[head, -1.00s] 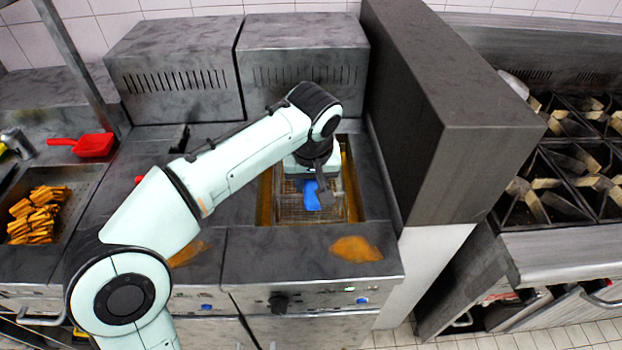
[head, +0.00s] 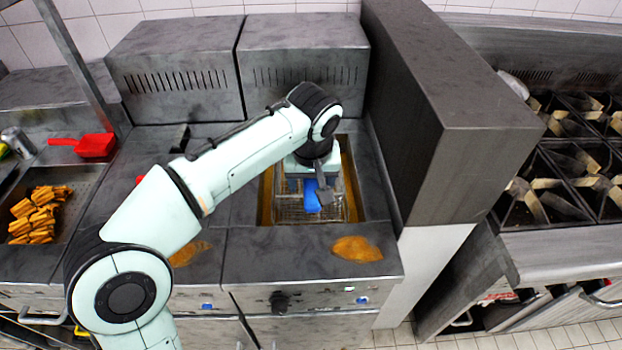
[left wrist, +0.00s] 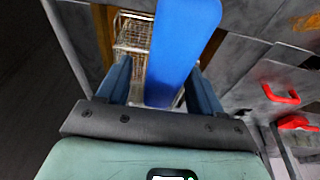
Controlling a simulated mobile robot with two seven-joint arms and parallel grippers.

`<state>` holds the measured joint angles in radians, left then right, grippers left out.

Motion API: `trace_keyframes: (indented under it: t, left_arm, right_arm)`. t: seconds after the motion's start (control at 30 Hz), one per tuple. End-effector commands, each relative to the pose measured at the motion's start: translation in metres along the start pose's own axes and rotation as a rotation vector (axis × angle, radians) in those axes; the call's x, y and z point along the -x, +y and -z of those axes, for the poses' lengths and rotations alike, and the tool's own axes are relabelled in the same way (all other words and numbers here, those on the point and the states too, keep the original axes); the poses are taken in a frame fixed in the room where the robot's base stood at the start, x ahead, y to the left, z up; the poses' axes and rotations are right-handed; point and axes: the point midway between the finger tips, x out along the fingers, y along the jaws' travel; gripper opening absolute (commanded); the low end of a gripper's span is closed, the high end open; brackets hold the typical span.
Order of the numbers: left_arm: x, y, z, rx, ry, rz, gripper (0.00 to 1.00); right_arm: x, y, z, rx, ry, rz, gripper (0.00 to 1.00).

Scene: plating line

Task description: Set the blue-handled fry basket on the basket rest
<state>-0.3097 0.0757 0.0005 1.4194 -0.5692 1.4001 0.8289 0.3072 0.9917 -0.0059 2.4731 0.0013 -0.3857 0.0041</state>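The wire fry basket (head: 296,212) sits in the oil vat of the right fryer, its blue handle (head: 312,196) rising toward my left gripper. In the left wrist view the handle (left wrist: 182,45) stands large between my two fingers, with part of the basket mesh (left wrist: 136,35) behind it. My left gripper (left wrist: 163,82) is open around the handle, with a gap visible on the left side of the handle. In the head view my wrist hides the back of the basket. My right gripper is not in view. I cannot make out the basket rest clearly.
A tray of fries (head: 38,215) and a red scoop (head: 95,146) are at the left. A tall grey partition (head: 450,110) stands close to the right of the vat, with a burner range (head: 560,165) beyond. Spilled orange patches (head: 357,249) mark the front ledge.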

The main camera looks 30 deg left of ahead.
Motion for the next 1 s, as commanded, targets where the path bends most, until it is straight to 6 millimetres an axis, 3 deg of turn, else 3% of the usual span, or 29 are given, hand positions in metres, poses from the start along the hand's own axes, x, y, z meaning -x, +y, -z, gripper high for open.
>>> trace_keyframes:
  t: [0.27, 0.37, 0.7, 1.0]
  left_arm:
    - [0.005, 0.000, 0.000, -0.001, -0.003, 0.001, 0.66]
    - [0.019, 0.001, 0.000, -0.001, -0.001, -0.001, 0.66]
    - [0.096, 0.001, 0.001, -0.001, 0.002, -0.002, 0.66]
    - [0.132, 0.000, 0.000, -0.001, 0.000, 0.000, 0.66]
  right_arm:
    - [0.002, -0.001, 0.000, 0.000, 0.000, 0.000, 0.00]
    - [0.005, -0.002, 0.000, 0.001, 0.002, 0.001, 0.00]
    - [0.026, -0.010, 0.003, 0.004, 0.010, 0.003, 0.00]
    - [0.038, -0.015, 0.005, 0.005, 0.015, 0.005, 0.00]
